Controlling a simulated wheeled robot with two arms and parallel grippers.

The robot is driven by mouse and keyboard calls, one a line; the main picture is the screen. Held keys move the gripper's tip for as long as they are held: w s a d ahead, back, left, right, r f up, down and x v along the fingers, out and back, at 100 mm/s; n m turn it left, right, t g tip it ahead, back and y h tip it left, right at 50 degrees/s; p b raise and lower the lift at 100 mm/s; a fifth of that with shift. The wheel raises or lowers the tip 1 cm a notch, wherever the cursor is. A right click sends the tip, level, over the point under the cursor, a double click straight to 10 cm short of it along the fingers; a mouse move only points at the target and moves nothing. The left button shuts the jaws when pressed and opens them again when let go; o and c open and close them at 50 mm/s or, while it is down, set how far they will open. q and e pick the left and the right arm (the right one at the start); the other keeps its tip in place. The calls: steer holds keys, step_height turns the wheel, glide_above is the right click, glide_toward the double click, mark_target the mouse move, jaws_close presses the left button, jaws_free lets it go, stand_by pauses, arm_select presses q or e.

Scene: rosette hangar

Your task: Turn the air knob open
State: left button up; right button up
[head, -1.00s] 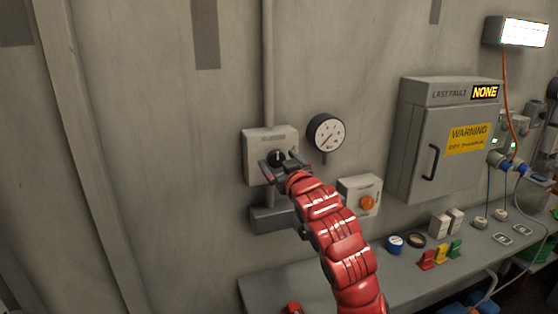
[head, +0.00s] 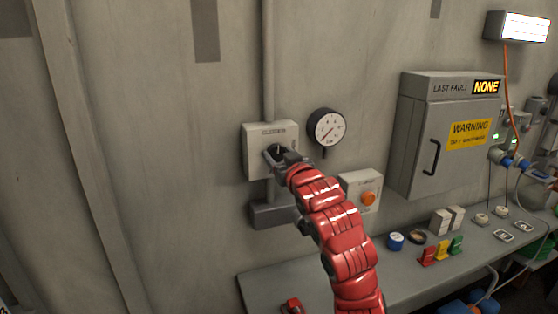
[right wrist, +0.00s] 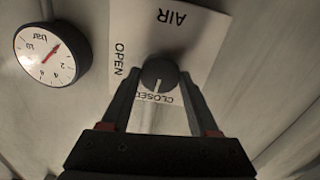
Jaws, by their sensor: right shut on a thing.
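The air knob (right wrist: 160,73) is a round dark knob on a pale plate (right wrist: 188,45) lettered AIR, OPEN and CLOSED, upside down in the right wrist view. Its white pointer mark faces the CLOSED lettering. In the head view the plate's box (head: 258,138) is on the wall, and the knob is mostly hidden by my gripper. My right gripper (head: 276,154) is shut on the knob; in the right wrist view its fingers (right wrist: 158,82) sit one on each side of it. My left gripper is not in view.
A round pressure gauge (head: 327,127) is right of the box. A small box with an orange knob (head: 368,198) sits lower right. A grey cabinet (head: 415,140) with a warning label stands farther right. The bench (head: 270,285) below carries several small items.

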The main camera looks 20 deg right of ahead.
steer(key=m+b, duration=0.3)
steer(key=b, duration=0.1)
steer(key=m+b, duration=0.3)
steer(key=b, duration=0.2)
steer(key=shift+d+f+m+b, duration=0.1)
steer(key=shift+f+m+b, duration=0.1)
steer(key=shift+m+b, duration=0.15)
steer(key=m+b, duration=0.1)
steer(key=m, duration=0.1)
steer(key=shift+m+b, duration=0.3)
steer(key=shift+m, duration=0.05)
steer(key=shift+d+r+m, duration=0.1)
steer(key=shift+m, duration=1.7)
steer(key=shift+m+p, duration=0.95)
steer(key=shift+m, duration=0.95)
steer(key=o, duration=1.4)
steer(key=shift+c, duration=0.2)
